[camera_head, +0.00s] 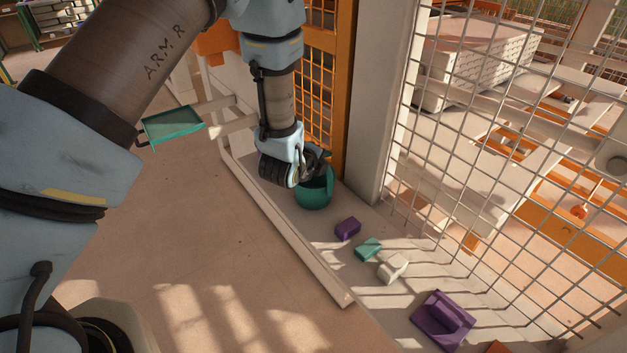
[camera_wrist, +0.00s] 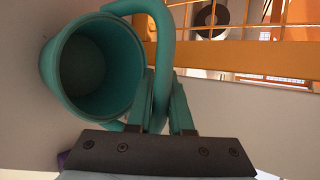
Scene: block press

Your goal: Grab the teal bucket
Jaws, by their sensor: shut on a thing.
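The teal bucket (camera_head: 313,194) stands on the pale ledge beside the mesh fence, partly hidden behind my gripper in the head view. In the wrist view the bucket (camera_wrist: 70,85) shows its round open mouth, and its inside looks empty. Its thick curved handle (camera_wrist: 163,50) runs down between my gripper's fingers. My gripper (camera_wrist: 163,112) is shut on this handle, with the bucket's body to the left of the fingers. In the head view my gripper (camera_head: 318,170) is at the bucket's upper side.
On the ledge (camera_head: 340,292) lie a purple block (camera_head: 348,229), a teal block (camera_head: 368,249), a white piece (camera_head: 392,267) and a larger purple piece (camera_head: 442,318). A teal tray (camera_head: 173,124) sticks out at left. A wire mesh fence (camera_head: 500,150) and an orange frame (camera_head: 345,90) bound the back.

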